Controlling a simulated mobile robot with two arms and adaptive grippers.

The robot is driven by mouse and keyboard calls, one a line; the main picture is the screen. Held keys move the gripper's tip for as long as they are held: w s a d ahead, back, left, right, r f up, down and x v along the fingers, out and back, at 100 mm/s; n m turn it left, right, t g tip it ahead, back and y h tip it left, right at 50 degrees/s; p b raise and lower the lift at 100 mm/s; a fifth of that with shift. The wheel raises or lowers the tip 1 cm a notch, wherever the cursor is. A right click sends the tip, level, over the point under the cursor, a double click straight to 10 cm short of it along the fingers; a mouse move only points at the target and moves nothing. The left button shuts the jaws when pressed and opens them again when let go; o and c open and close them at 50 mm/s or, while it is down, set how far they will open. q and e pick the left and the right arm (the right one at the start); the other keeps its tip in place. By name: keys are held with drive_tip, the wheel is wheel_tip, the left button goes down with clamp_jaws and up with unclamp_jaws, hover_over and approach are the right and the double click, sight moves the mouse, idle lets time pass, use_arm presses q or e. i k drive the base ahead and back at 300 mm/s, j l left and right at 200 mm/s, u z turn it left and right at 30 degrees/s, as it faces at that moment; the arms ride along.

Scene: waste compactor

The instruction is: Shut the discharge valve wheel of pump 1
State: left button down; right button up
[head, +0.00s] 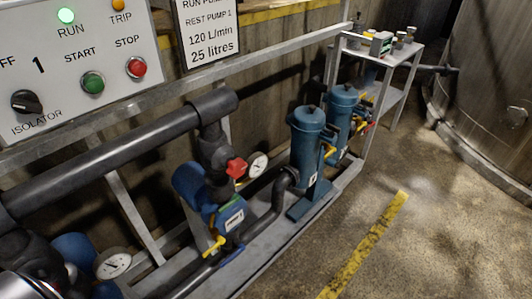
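A red valve handle (237,168) sits on the side of a dark vertical valve body (215,158), beside a white round gauge (258,165). Below it is a blue pump (190,184) with a white label too small to read. Neither gripper shows clearly. A silver and black part is cut off at the lower left corner.
A thick dark pipe (110,155) and a grey rail (110,110) run across the left. Two blue canisters (308,140) stand on the skid, with a small metal table (405,52) behind. A large tank (490,80) is at right. The floor by the yellow stripe (365,245) is clear.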

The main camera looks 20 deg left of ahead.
sight(237, 167)
drive_tip(key=i+l+u, duration=0.1)
drive_tip(key=u, duration=0.7)
